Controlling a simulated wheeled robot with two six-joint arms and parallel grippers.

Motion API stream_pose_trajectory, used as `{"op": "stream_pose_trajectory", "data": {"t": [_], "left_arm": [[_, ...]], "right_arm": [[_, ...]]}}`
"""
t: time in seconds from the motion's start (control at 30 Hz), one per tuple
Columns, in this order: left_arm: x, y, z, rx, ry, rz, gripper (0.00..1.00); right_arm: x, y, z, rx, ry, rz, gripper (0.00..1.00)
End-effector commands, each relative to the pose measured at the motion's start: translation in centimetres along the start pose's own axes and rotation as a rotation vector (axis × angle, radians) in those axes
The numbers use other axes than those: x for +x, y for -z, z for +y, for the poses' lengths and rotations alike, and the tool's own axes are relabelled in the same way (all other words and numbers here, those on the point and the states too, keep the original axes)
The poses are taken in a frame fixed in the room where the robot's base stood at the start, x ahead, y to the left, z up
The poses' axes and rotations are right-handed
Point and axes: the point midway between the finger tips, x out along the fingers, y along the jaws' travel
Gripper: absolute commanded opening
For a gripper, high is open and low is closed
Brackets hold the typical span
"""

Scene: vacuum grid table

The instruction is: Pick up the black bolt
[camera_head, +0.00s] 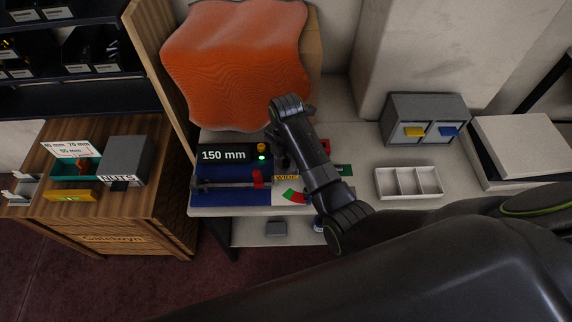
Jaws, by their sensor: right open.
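I cannot make out a black bolt for certain; it may be hidden behind my right arm or too small to tell. My right arm comes in from the lower right and reaches over the light table. My right gripper (279,157) is open, largely hidden behind the arm link, near the small lamp with a green light. A long dark bar with a red block (258,179) lies on the blue mat (235,200), just left of the arm. My left gripper is not in view.
A "150 mm" display (223,156) stands behind the mat. An orange wavy block (235,65) rises behind it. Right of my arm are a white compartment tray (408,183) and a grey drawer box (425,112). A wooden cabinet (120,215) with a NUTS box (126,160) stands left.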

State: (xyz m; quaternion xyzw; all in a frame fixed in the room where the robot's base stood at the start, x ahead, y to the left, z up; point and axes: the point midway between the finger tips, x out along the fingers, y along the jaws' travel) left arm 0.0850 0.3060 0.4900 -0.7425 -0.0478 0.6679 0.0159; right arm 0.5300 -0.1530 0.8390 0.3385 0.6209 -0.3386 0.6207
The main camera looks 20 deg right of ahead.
Motion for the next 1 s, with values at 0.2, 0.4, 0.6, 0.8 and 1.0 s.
{"op": "stream_pose_trajectory", "data": {"t": [0.2,0.4,0.6,0.8,1.0], "left_arm": [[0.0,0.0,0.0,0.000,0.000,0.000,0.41],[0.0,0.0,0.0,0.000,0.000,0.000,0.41],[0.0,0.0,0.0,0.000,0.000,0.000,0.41],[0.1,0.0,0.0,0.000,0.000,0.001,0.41],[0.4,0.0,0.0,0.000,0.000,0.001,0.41]], "right_arm": [[0.0,0.0,0.0,0.000,0.000,0.000,0.27],[-0.1,0.0,0.0,0.000,0.000,0.000,0.01],[-0.1,0.0,0.0,0.000,0.000,-0.001,0.00],[-1.3,-0.1,0.1,0.000,-0.004,-0.002,0.00],[-5.5,-0.1,0.1,0.000,-0.007,-0.004,0.00]]}}
